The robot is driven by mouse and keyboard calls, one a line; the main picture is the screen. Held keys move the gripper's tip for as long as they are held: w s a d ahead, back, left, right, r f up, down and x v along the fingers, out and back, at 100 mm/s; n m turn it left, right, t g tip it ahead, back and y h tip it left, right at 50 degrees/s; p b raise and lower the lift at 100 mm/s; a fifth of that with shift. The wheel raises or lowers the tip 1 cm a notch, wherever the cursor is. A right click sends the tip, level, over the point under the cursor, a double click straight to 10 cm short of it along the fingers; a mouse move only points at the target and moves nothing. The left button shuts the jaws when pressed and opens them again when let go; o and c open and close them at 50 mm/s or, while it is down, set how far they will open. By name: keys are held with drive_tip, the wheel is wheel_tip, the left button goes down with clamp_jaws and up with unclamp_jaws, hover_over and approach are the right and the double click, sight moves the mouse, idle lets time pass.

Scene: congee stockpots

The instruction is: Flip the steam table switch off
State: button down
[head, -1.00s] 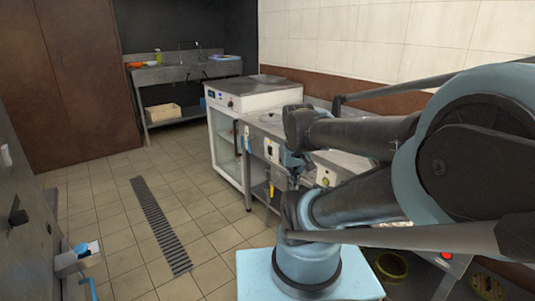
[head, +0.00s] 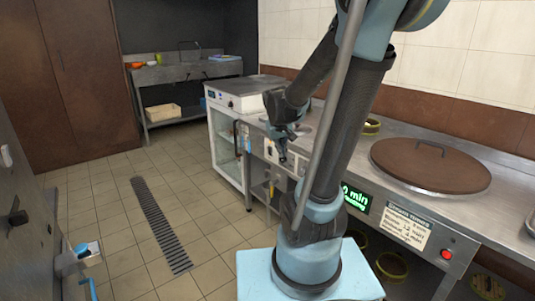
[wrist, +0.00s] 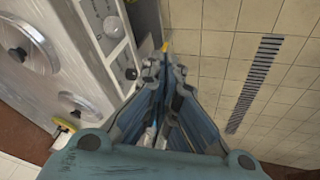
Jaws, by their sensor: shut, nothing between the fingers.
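The steam table is the steel counter (head: 500,215) along the right wall; its top with round lids (wrist: 32,48) shows at left in the wrist view. Its front panel (wrist: 85,10) carries pale plates and a round dial (wrist: 110,25). A small dark switch or knob (wrist: 131,73) sits on a pale plate at the near end of that panel. Which fitting is the switch, and its position, I cannot tell. My gripper (head: 283,157) is shut and empty, pointing down in front of the panel. In the wrist view its fingertips (wrist: 163,75) appear right of the dark fitting, apparently apart from it.
A large brown lid (head: 430,167) covers a pot on the counter. A lit green display (head: 356,198), a notice (head: 404,226) and a red button (head: 446,254) are on the front. A white cabinet (head: 230,150) stands beyond. Tiled floor with a drain (head: 160,225) is clear at left.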

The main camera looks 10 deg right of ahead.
sight(268, 150)
drive_tip(key=w+a+f+t, duration=0.1)
drive_tip(key=w+a+f, duration=0.1)
drive_tip(key=w, duration=0.5)
drive_tip(key=w+a+f+n+t, duration=0.1)
drive_tip(key=w+a+f, duration=0.1)
drive_tip(key=w, duration=0.6)
drive_tip(key=w+a+f+n+h, duration=0.1)
drive_tip(key=w+f, duration=0.3)
drive_tip(key=w, duration=0.4)
drive_tip(key=shift+a+t, duration=0.4)
drive_tip(key=shift+a, duration=0.35)
drive_tip(key=shift+f, duration=0.15)
drive_tip(key=shift+w+d+f, duration=0.95)
drive_tip(key=shift+w+f, duration=0.25)
drive_tip(key=shift+w, duration=0.1)
drive_tip(key=shift+w+d+f, duration=0.95)
drive_tip(key=shift+w+f, duration=0.25)
drive_tip(key=shift+w, duration=0.05)
drive_tip(key=shift+w+d+f, duration=0.95)
drive_tip(key=shift+w+f, duration=0.25)
drive_tip(key=shift+w, duration=0.1)
